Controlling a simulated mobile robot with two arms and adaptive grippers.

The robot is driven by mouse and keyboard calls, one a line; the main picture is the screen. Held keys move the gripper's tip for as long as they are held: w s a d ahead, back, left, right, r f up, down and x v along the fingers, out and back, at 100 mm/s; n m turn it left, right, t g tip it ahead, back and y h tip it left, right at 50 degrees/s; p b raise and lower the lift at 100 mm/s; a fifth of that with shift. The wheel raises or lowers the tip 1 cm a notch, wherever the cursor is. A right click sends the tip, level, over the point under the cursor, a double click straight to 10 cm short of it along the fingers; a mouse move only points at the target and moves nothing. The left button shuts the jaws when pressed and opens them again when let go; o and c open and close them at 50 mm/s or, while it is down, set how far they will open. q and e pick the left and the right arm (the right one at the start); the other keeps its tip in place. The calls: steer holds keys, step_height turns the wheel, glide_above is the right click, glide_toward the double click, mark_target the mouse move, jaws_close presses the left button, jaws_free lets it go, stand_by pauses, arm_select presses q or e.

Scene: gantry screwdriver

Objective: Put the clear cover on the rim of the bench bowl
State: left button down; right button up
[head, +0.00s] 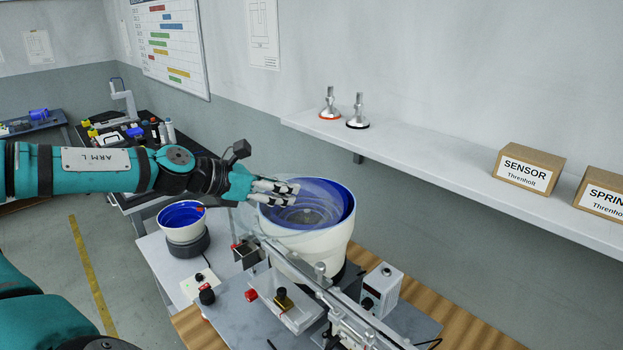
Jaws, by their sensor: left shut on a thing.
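My left gripper (278,190) reaches in from the left, above the left rim of a large white bowl (290,248) with a blue stepped inside. It is shut on the clear cover (318,188), a faint see-through disc seen over the bowl's opening. The cover looks tilted and shifted to the left of the bowl. I cannot tell whether it touches the rim. A smaller white bowl (181,233), also blue inside, stands to the left on a dark base. My right gripper is not in view.
A metal rail (345,318) and a grey box with a dial (382,290) stand in front of the large bowl. A wall shelf (430,152) behind carries two suction-cup tools (357,112) and cardboard boxes (528,168). A cluttered dark bench (100,150) stands at the left.

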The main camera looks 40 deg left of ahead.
mark_target(299, 180)
arm_select(q)
steer(key=w+a+p, duration=0.1)
steer(key=w+p, duration=0.2)
steer(key=w+a+p, duration=0.1)
steer(key=w+p, duration=0.2)
steer(key=w, duration=0.1)
steer(key=w+a+p, duration=0.1)
steer(key=w+p, duration=0.1)
steer(key=w, duration=0.1)
steer(key=shift+w+a+f+p, duration=0.15)
steer(key=shift+w+p, duration=0.1)
steer(key=shift+p, duration=0.15)
steer(key=shift+w+a+f+p, duration=0.15)
steer(key=shift+w+f+p, duration=0.15)
steer(key=shift+w, duration=0.1)
step_height(299, 180, down, 3)
steer(key=shift+f+p, duration=0.1)
steer(key=shift+p, duration=0.4)
steer(key=shift+f, duration=0.25)
steer(key=shift+f+b, duration=0.65)
steer(key=shift+b, duration=0.1)
steer(key=c, duration=1)
jaws_free()
steer(key=shift+r, duration=0.1)
